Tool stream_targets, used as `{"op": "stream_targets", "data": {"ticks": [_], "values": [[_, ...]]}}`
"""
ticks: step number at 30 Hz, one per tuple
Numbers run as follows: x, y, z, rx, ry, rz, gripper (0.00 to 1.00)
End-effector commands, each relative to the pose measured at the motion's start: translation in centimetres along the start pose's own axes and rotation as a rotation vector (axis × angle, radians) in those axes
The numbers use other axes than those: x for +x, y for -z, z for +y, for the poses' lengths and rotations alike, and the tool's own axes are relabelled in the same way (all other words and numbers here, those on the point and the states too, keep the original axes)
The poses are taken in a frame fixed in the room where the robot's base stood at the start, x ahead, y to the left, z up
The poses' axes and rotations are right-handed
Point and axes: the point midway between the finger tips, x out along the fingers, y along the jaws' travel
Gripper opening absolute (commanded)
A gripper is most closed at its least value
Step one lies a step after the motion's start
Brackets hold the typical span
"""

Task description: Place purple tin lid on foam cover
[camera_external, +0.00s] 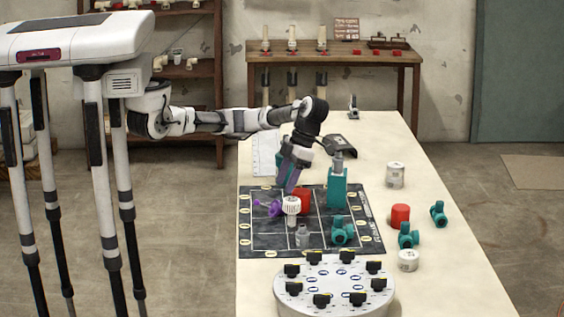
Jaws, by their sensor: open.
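My gripper (291,186) points down over the dark gridded mat (270,242), just above a red block (303,200) and a white ribbed cap-like piece (291,205). Its jaws are open, though the fingertips are small and hard to make out. A purple piece with a knob-like end (268,208) lies on the mat just left of the white piece. I cannot tell whether it is the purple tin lid. No piece is clearly recognisable as the foam cover.
A teal block with a grey top (338,187), a teal valve (342,232) and a grey fitting (302,236) stand on the mat. White tins (395,175), a red cylinder (400,215) and teal fittings are to the right. A round dial stand (334,287) is in front.

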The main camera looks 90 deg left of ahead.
Motion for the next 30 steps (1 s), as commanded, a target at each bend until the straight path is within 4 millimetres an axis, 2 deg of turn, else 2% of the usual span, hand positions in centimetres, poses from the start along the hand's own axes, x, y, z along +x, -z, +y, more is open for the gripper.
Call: {"op": "stream_targets", "data": {"ticks": [3, 11, 21, 30], "values": [[1.7, 0.0, 0.0, -0.001, 0.002, 0.002, 0.52], [3.3, 0.0, 0.0, -0.001, 0.002, 0.001, 0.52], [7.5, -0.3, -0.2, -0.001, 0.003, 0.002, 0.52], [8.1, -0.4, -0.1, -0.001, 0.001, -0.001, 0.52]]}}
